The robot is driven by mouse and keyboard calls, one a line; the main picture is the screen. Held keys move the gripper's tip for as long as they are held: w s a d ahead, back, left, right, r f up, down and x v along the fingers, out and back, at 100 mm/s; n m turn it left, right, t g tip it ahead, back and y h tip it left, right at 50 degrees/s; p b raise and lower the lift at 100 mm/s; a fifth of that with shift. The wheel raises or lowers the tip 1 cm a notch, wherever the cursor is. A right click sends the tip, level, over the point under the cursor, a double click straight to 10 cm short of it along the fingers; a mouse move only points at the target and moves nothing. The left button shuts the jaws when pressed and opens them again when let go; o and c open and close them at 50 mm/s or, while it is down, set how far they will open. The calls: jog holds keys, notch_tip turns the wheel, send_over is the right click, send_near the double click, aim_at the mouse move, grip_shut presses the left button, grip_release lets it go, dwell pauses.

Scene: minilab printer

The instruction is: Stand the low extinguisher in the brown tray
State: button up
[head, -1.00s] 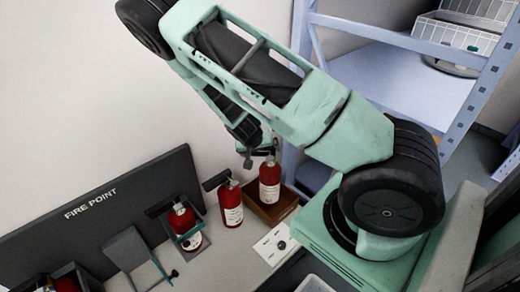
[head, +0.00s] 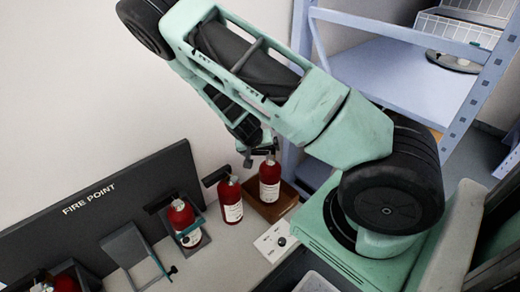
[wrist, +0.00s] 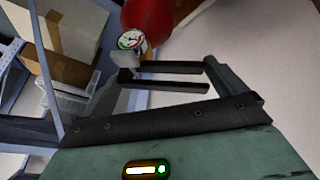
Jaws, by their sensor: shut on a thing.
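A red extinguisher (head: 269,181) with a white label is upright at the brown tray (head: 287,207), its base within the tray's outline. I cannot tell whether its base touches the tray floor. My gripper (head: 262,152) is at the top of this extinguisher, shut on its handle. In the wrist view, the red body (wrist: 147,14) and round gauge (wrist: 131,40) show just beyond my gripper's dark fingers (wrist: 165,76). The exact grip on the handle is partly hidden.
A second red extinguisher (head: 230,200) stands close to the left of the tray. Another (head: 184,222) sits in a grey bracket farther left, before the FIRE POINT board (head: 90,205). A white card with a black knob (head: 275,241) lies in front. A blue shelf (head: 390,75) rises at right.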

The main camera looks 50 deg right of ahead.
jog(key=shift+f, duration=0.15)
jog(key=o, duration=1.6)
jog(key=shift+o, duration=0.2)
jog(key=shift+f, duration=0.1)
jog(key=p+v, duration=0.2)
jog(key=v, duration=1.5)
jog(key=shift+a+p, duration=0.15)
jog(key=shift+p, duration=0.25)
jog(key=shift+s, duration=0.1)
